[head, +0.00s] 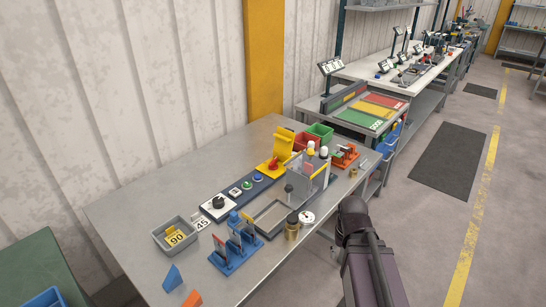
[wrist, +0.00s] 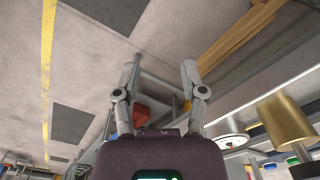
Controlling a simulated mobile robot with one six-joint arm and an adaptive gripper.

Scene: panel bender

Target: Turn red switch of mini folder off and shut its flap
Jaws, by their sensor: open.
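The red switch (head: 272,164) sits on a yellow base on the steel bench, at the back end of the dark control strip. Its yellow flap (head: 284,145) stands raised behind the switch. The switch's exact setting is too small to read. My gripper (wrist: 160,76) shows in the wrist view with its two fingers spread and nothing between them. In the head view my dark arm reaches up at the bench's right edge, well apart from the switch, and the fingers cannot be made out. The wrist view does not clearly show the switch or flap.
The clear guard panel (head: 303,180) stands right of the switch. A brass cylinder (head: 292,228), a blue rack (head: 236,250) and a grey bin (head: 175,236) stand nearer. Red and green bins (head: 320,133) sit behind. The bench's left part is bare.

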